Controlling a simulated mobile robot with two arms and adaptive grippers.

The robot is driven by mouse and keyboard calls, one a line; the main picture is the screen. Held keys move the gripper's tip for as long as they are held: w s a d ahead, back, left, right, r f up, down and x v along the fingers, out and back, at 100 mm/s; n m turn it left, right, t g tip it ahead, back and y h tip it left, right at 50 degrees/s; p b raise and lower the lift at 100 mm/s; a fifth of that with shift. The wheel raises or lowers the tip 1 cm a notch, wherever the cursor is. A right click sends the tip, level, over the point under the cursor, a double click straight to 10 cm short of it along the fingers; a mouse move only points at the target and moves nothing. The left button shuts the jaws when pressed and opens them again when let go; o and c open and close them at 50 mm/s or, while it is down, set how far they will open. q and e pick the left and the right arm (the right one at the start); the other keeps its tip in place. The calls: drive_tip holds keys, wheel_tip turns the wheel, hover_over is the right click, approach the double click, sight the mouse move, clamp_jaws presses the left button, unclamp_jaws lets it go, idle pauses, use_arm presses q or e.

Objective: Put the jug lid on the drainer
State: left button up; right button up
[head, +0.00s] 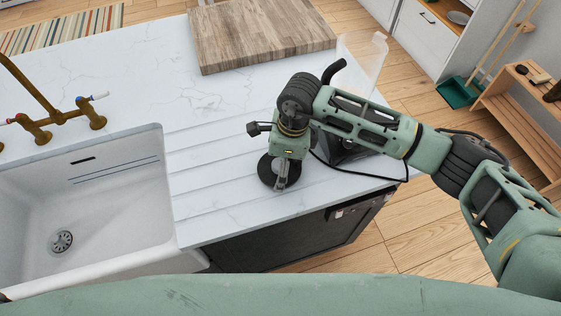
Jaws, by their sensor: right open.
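A dark round disc, which looks like the jug lid (265,171), lies at the grooved drainer (205,185) in the worktop right of the sink. My right gripper (281,184) points down over the disc and hides part of it. Its jaws are open, and I cannot tell whether the fingers touch the disc. A clear jug (364,60) stands behind my right arm, partly hidden by it. My left gripper is not in view.
A white sink (110,205) with brass taps (60,118) is at the left. A wooden board (255,35) lies at the back. A black appliance base (340,148) with a cord sits under my right arm. The drainer's left part is clear.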

wheel_tip(320, 180, up, 12)
drive_tip(key=d+b, duration=0.1)
drive_tip(key=b, duration=0.2)
drive_tip(key=shift+d, duration=0.4)
drive_tip(key=shift+s+f, duration=0.1)
